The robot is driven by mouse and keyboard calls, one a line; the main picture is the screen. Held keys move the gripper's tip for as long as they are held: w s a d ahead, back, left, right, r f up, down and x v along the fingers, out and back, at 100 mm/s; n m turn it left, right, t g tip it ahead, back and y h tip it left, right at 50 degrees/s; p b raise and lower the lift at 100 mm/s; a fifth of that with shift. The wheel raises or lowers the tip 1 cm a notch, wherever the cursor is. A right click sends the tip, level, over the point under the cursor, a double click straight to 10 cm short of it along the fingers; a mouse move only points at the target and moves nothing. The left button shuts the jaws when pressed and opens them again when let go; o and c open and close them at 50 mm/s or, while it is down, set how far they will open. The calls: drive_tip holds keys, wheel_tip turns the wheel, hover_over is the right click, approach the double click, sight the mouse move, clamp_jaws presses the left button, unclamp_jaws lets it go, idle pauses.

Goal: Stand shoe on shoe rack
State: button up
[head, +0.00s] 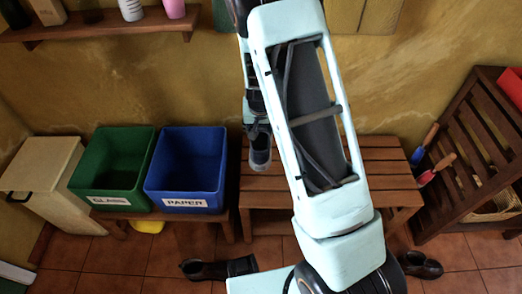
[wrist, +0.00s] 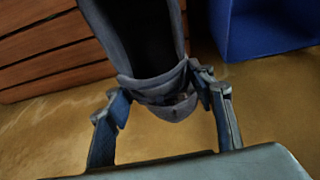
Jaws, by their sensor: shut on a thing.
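My gripper (wrist: 160,84) is shut on a grey-blue shoe (wrist: 174,111), with one finger on each side of the heel end. The shoe's dark opening faces the wrist camera. In the head view the shoe (head: 260,160) hangs below my gripper at the left end of the slatted wooden shoe rack (head: 387,170). Its toe points down in that view; I cannot tell whether it touches the rack. My arm hides the middle of the rack. The rack's slats (wrist: 50,50) also show at the upper left in the wrist view.
A blue PAPER bin (head: 187,170) and a green GLASS bin (head: 112,172) stand left of the rack. Dark shoes lie on the floor, one at left (head: 218,268) and one at right (head: 420,265). A wooden shelf unit (head: 470,150) stands at right. The rack's right part is bare.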

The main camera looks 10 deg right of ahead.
sight(261, 143)
drive_tip(key=shift+w+d+f+b, duration=0.1)
drive_tip(key=shift+w+f+b, duration=0.15)
drive_tip(key=shift+f+b, duration=1.8)
drive_tip(key=shift+w+d+f+b, duration=0.2)
drive_tip(key=shift+f+b, duration=0.8)
drive_tip(key=shift+f, duration=2.1)
drive_tip(key=shift+w+f+b, duration=0.35)
drive_tip(key=shift+f+b, duration=1.2)
drive_tip(key=shift+f, duration=1)
drive_tip(key=shift+f+b, duration=0.4)
drive_tip(key=shift+f, duration=0.1)
drive_tip(key=o, duration=1.4)
drive_tip(key=v, duration=1.2)
